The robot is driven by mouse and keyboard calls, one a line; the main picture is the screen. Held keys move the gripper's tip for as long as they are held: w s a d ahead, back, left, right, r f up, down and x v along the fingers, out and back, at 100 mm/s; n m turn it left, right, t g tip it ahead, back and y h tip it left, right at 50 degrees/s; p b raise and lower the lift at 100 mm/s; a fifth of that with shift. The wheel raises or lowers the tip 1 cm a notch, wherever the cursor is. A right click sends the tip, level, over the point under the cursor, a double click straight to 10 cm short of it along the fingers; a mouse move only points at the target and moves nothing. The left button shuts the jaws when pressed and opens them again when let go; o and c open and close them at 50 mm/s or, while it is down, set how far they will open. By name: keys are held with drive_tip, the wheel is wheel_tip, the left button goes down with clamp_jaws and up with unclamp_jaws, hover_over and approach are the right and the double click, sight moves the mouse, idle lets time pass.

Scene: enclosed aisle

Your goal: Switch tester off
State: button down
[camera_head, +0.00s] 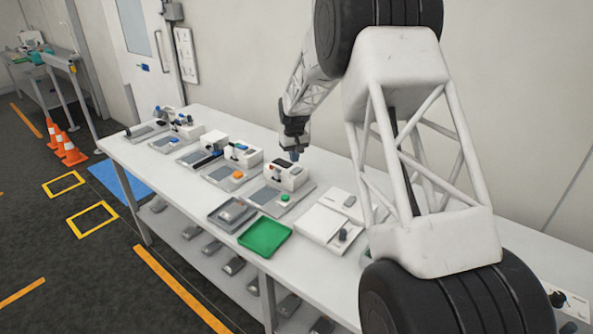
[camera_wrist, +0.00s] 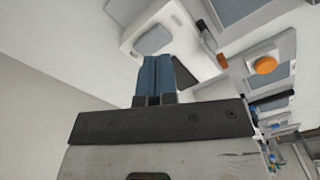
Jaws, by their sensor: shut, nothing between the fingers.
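My gripper (camera_head: 295,155) is shut and empty, with its blue fingertips pointing down just above a white box-shaped device (camera_head: 297,181) on the bench. This device has dark and red parts on top and stands on a grey plate with a green button (camera_head: 285,197). In the wrist view the shut blue fingers (camera_wrist: 155,78) overlap a white housing (camera_wrist: 145,22) with a grey square and a small red-orange part (camera_wrist: 205,28) at its right edge. I cannot tell whether the fingers touch it. No label reads clearly, so which device is the tester and its switch state are unclear.
Several similar devices line the white bench (camera_head: 150,168) to the left, one with an orange button (camera_head: 237,174). A green tray (camera_head: 265,237) and a grey tray (camera_head: 231,215) lie at the front edge. A white panel with a dark knob (camera_head: 343,235) is right. The wall stands close behind.

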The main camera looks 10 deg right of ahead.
drive_tip(key=shift+r, duration=1.1)
drive_tip(key=shift+s+r, duration=0.15)
drive_tip(key=shift+r, duration=0.05)
drive_tip(key=s+d+r+m, duration=0.1)
drive_tip(key=s+d+r, duration=0.1)
drive_tip(key=s+r, duration=0.55)
drive_tip(key=s+d+r+t, duration=0.1)
drive_tip(key=s+r, duration=0.3)
drive_tip(key=s, duration=0.7)
drive_tip(key=s+d+r+m, duration=0.1)
drive_tip(key=s+d+r, duration=0.1)
drive_tip(key=s+r, duration=0.55)
drive_tip(key=s+d+f, duration=0.1)
drive_tip(key=s, duration=1.6)
drive_tip(key=s+d+f+m+t, duration=0.1)
drive_tip(key=s, duration=1.7)
drive_tip(key=shift+s+f+t, duration=0.3)
drive_tip(key=shift+f, duration=0.1)
